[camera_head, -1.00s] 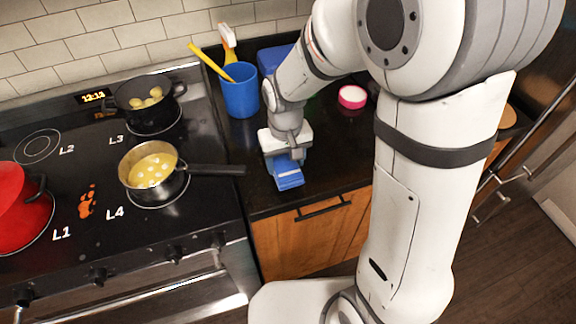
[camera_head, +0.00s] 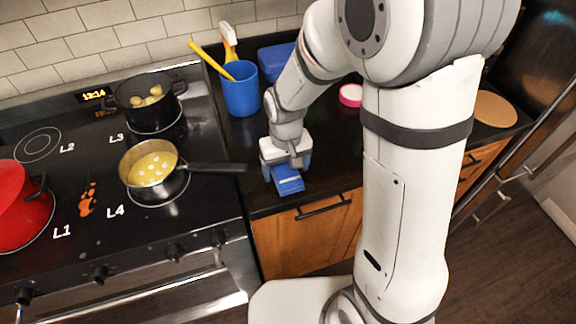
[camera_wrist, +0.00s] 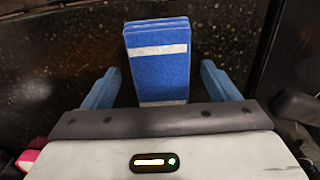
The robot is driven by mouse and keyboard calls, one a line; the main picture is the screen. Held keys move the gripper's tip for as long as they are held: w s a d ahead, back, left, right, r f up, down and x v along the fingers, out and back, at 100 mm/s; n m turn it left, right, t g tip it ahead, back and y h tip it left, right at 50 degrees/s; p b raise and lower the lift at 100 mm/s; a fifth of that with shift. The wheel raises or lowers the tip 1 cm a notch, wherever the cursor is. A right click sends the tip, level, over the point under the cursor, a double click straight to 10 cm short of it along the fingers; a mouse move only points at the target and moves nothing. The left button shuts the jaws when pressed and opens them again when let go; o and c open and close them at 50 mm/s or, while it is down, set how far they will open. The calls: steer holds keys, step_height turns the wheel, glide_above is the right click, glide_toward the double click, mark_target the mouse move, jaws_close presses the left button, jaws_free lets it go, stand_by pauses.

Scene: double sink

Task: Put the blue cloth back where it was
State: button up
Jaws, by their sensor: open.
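The blue cloth (camera_head: 288,183), folded flat with pale stripes, is at the dark counter beside the stove, near the front edge. It also shows in the wrist view (camera_wrist: 160,72), between my two blue fingers. My gripper (camera_head: 286,168) is low over the cloth and open. In the wrist view my gripper (camera_wrist: 160,80) has a clear gap on each side of the cloth. The cloth's near end is hidden under my gripper's body.
A blue cup (camera_head: 241,90) with utensils stands behind my gripper. A saucepan (camera_head: 152,172) on the stove points its handle toward the counter. A pink round item (camera_head: 350,95), a blue box (camera_head: 275,58) and a round brown board (camera_head: 494,109) lie further back or right.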

mark_target(286, 171)
step_height(286, 171, up, 12)
steer(key=s+d+r+m+t, duration=0.3)
steer(key=s+d+r, duration=0.1)
steer(key=s+d, duration=0.8)
steer(key=shift+d+r, duration=0.2)
steer(key=shift+d, duration=0.15)
steer(key=shift+s, duration=0.1)
stand_by(1.1)
